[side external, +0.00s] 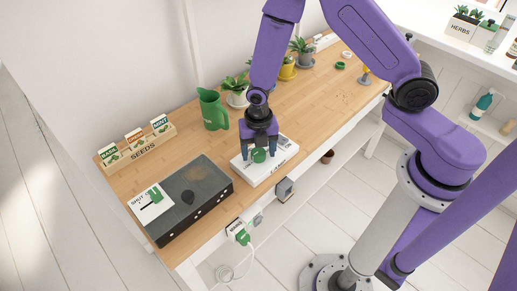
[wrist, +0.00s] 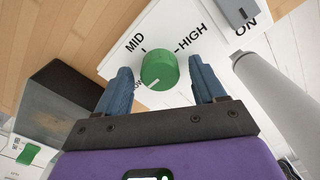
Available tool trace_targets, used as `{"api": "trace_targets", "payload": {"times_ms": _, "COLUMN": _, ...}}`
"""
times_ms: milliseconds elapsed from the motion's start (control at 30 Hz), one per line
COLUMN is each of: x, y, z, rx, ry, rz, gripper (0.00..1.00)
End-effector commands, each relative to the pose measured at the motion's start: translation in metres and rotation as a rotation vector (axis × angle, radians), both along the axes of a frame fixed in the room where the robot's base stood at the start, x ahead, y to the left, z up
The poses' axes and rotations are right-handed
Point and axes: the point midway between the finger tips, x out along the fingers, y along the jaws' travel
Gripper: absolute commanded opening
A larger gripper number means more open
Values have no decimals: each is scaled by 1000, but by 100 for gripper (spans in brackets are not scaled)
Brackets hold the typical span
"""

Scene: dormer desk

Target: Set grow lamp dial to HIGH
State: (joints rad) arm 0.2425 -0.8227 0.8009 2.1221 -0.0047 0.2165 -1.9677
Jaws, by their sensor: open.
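The green dial (wrist: 160,68) sits on a white control box (wrist: 120,62) with printed marks MID, HIGH and ON. A white line on the dial points to the lower left in the wrist view, toward a label partly hidden by the dial and finger. It does not point at HIGH. My gripper (wrist: 161,74) is open, with one blue finger on each side of the dial. Whether the fingers touch it I cannot tell. In the side external view my gripper (side external: 260,146) is over the white box (side external: 282,163), with the green dial (side external: 259,156) between its fingers.
A dark box (side external: 195,205) with a white SHUT card stands left of the control box. A green jug (side external: 212,110), a seed rack (side external: 138,147) and potted plants (side external: 301,50) stand behind. A grey switch (wrist: 236,12) is beside ON. The desk's right part is mostly clear.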

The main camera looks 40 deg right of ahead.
Motion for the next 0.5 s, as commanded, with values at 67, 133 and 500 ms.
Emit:
{"api": "trace_targets", "payload": {"times_ms": 67, "x": 0, "y": 0, "z": 0, "rx": 0, "ry": 0, "rz": 0, "gripper": 69}}
{"api": "trace_targets", "payload": {"times_ms": 133, "x": 0, "y": 0, "z": 0, "rx": 0, "ry": 0, "rz": 0, "gripper": 69}}
{"api": "trace_targets", "payload": {"times_ms": 500, "x": 0, "y": 0, "z": 0, "rx": 0, "ry": 0, "rz": -5, "gripper": 13}}
